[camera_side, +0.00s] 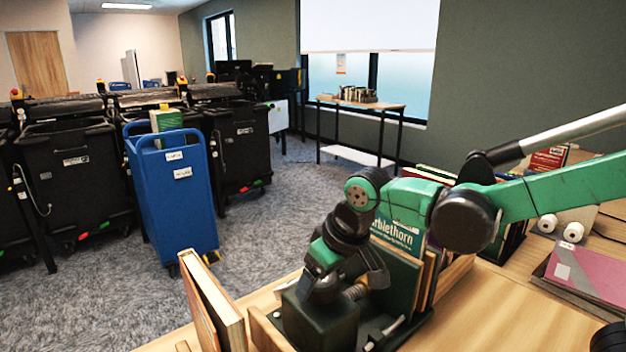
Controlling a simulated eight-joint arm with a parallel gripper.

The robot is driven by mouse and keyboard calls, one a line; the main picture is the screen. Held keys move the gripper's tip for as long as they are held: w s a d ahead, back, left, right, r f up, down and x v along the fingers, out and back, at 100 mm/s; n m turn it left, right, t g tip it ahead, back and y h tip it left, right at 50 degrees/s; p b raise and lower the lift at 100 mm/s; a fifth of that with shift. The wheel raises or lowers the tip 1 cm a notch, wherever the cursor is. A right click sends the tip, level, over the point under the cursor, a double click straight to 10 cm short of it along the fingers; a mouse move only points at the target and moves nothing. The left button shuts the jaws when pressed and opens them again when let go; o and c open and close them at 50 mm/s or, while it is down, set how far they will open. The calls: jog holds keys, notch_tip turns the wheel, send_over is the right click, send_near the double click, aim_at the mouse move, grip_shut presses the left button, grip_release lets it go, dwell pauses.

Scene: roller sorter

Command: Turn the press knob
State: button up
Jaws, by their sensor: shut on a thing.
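A dark green press (318,325) stands on the wooden table. A threaded screw (355,292) shows between its block and an upright group of books (397,262), the front one green. My gripper (347,284) points down over the press, close to the screw. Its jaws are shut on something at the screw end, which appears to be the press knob. The knob itself is mostly hidden by my fingers and wrist, so its turn angle cannot be seen.
A tan book (212,305) stands upright at the table's left edge. Pink-covered flat books (588,280) and white rolls (560,228) lie at the right. A blue cart (172,195) and black bins (75,180) stand on the carpet beyond. Bare tabletop shows at front right.

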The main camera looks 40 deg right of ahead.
aim_at(315, 289)
jog(key=m+h, duration=0.1)
jog(key=m, duration=0.2)
jog(key=m+h, duration=0.1)
jog(key=m, duration=0.2)
jog(key=shift+a+h, duration=0.1)
jog(key=shift+h, duration=0.2)
jog(key=m+g, duration=0.1)
jog(key=m, duration=0.2)
jog(key=m+g+h, duration=0.1)
jog(key=m, duration=0.2)
jog(key=shift+a+h, duration=0.1)
jog(key=shift+h, duration=0.2)
jog(key=o, duration=1.2)
jog(key=shift+v, duration=2.8)
